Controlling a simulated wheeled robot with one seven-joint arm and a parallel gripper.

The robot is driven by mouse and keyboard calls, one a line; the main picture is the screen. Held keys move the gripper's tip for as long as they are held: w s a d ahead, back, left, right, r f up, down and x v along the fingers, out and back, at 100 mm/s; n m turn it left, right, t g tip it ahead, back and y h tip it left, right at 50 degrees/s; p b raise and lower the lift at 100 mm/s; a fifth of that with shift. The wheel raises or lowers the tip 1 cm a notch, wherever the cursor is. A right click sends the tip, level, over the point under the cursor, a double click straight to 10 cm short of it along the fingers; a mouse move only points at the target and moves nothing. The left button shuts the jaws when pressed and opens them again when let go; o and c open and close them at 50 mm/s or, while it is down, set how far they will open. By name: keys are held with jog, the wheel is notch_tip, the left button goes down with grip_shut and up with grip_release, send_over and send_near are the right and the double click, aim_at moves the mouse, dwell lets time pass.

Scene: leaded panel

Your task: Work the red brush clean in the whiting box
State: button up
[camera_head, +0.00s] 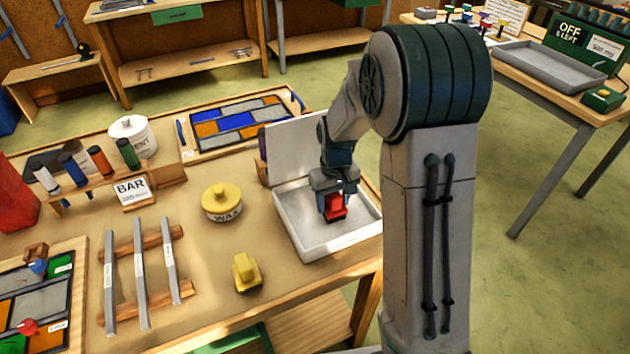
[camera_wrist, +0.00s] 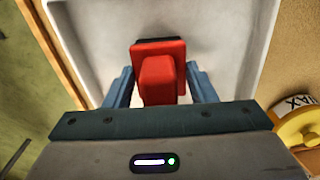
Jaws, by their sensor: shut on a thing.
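The red brush (camera_head: 335,208) is in my gripper (camera_head: 334,197), over the white whiting box (camera_head: 292,231) at the right of the bench. In the wrist view the red brush (camera_wrist: 158,75) sits between the two blue fingers of my gripper (camera_wrist: 160,85), which are shut on it. The pale floor of the whiting box (camera_wrist: 225,40) lies beneath it. The brush's underside is hidden, so I cannot tell whether it touches the box floor.
A white upright board (camera_head: 297,148) stands behind the box. A yellow-lidded wax tin (camera_head: 221,203) and a yellow brush (camera_head: 246,273) stand to its left. Lead bars (camera_head: 140,275) lie on wooden strips further left. A leaded panel (camera_head: 235,122) lies at the back.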

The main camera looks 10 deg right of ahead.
jog(key=shift+w+d, duration=0.25)
jog(key=shift+d, duration=0.5)
jog(key=shift+w+d, duration=0.2)
jog(key=shift+d, duration=0.55)
jog(key=shift+w+d+r, duration=0.1)
jog(key=shift+d+r, duration=0.15)
jog(key=shift+r, duration=0.05)
jog(key=shift+w+r+p, duration=0.1)
jog(key=shift+r+p, duration=0.4)
jog(key=shift+r, duration=0.35)
jog(key=shift+s+a+r+p, duration=0.15)
jog(key=shift+s+r+p, duration=0.1)
jog(key=shift+r+p, duration=0.4)
jog(key=shift+w+r+p, duration=0.1)
jog(key=shift+r+p, duration=1.2)
jog(key=shift+r, duration=1)
